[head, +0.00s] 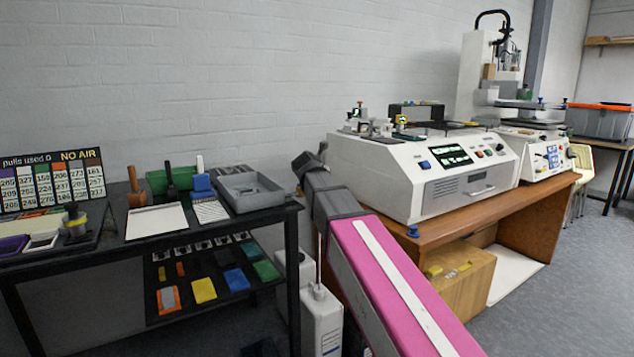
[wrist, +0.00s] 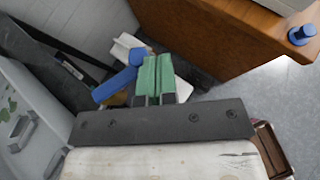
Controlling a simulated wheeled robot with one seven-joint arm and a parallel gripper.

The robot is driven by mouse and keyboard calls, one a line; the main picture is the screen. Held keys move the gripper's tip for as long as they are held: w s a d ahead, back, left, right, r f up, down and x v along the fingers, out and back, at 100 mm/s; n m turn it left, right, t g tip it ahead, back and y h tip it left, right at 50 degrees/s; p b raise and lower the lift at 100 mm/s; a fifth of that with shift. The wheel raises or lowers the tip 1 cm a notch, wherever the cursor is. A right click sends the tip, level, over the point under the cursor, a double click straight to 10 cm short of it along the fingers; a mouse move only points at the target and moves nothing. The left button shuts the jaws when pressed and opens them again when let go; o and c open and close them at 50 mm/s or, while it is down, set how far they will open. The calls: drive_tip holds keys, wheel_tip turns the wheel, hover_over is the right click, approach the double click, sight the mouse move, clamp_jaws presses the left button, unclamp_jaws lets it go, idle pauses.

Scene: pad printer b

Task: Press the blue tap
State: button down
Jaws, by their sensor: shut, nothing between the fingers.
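In the wrist view, a blue piece shaped like a lever with a rounded end (wrist: 119,85) lies just left of my gripper's fingertips; it looks like the blue tap. My gripper (wrist: 155,66) has green fingers, side by side and shut with nothing between them. They partly overlap the area beside the blue piece; whether they touch it I cannot tell. In the head view, my gripper (head: 312,160) is the dark end of my pink arm, between the two tables. The lever piece is not clearly visible there. A separate blue knob (head: 413,231) sits at the wooden bench's near edge, also in the wrist view (wrist: 302,35).
The wooden bench (head: 440,232) with a white printer (head: 400,165) stands right of my arm. A black table (head: 120,250) with a grey tray (head: 250,205) stands left. White containers (head: 322,318) stand on the floor between them. Open floor lies at the right.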

drive_tip(key=shift+w+d, duration=0.1)
drive_tip(key=shift+w, duration=0.3)
drive_tip(key=shift+a, duration=0.25)
drive_tip(key=shift+a, duration=0.6)
drive_tip(key=s+d+r, duration=0.2)
drive_tip(key=s, duration=0.4)
drive_tip(key=s+d+r, duration=0.3)
drive_tip(key=s, duration=0.3)
drive_tip(key=shift+s, duration=0.15)
drive_tip(key=shift+d, duration=0.1)
